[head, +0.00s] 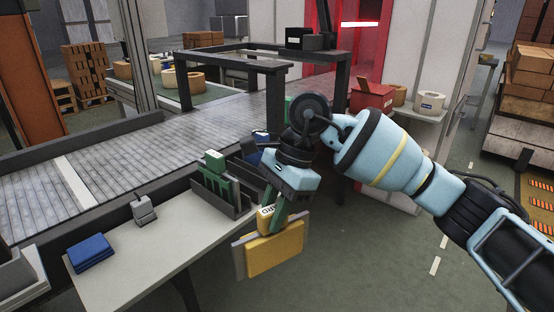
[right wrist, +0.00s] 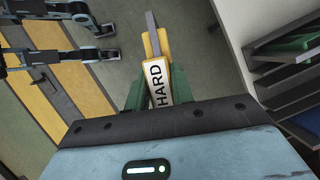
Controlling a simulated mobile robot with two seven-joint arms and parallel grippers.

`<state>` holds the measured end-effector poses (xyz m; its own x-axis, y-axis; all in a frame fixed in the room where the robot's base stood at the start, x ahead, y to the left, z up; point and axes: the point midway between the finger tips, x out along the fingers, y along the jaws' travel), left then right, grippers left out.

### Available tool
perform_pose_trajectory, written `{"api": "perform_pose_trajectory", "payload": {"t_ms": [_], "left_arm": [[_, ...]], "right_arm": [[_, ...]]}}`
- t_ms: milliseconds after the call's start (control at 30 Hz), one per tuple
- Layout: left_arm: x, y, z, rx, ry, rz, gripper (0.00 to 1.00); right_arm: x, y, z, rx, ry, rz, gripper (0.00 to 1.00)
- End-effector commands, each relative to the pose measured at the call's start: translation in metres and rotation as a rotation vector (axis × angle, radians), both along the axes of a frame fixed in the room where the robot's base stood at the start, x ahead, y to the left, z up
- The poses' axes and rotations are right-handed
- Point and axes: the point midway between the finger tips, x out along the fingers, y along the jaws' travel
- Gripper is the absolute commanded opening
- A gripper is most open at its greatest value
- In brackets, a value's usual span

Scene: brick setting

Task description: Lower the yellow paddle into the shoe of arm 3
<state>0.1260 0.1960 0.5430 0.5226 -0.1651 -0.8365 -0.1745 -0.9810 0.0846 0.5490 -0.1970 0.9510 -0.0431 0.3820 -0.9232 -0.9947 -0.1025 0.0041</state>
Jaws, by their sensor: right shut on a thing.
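My right gripper (head: 277,206) is shut on the yellow paddle (head: 272,256). It holds the paddle in the air, off the right end of the work table, with the plate hanging below the fingers. In the right wrist view, the yellow paddle (right wrist: 157,84) has a white label reading HARD between the green fingers, with a grey edge beyond it. The shoe of arm 3 cannot be made out in either view. My left gripper is not seen in the head view.
A dark rack (head: 229,209) with green paddles stands at the table's right end, close to the held paddle. Blue folded pieces (head: 90,250) and a small grey device (head: 144,210) are on the table (head: 150,265). A roller conveyor (head: 120,160) runs behind. Floor right is open.

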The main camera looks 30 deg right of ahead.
Motion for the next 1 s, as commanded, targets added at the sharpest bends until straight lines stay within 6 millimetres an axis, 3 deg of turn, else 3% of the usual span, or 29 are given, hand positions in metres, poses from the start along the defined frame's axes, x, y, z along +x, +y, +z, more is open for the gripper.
{"api": "perform_pose_trajectory", "payload": {"t_ms": [100,300,500,700,800,867,1000], "left_arm": [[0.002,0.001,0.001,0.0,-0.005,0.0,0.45],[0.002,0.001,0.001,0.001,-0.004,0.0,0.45],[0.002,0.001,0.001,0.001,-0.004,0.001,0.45],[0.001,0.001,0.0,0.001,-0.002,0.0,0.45],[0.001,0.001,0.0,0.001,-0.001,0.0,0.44],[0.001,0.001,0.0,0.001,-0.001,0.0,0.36],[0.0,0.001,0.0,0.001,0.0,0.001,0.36]], "right_arm": [[-0.014,0.034,-0.016,0.001,-0.001,0.291,0.0],[-0.043,0.082,-0.045,0.0,-0.001,0.796,0.0],[-0.071,0.114,-0.068,0.0,-0.002,1.217,0.0],[-0.085,0.126,-0.079,0.002,-0.003,1.433,0.0],[-0.087,0.128,-0.081,0.002,-0.003,1.467,0.0],[-0.088,0.128,-0.081,0.003,-0.004,1.472,0.0],[-0.088,0.128,-0.081,0.003,-0.005,1.471,0.0]]}}
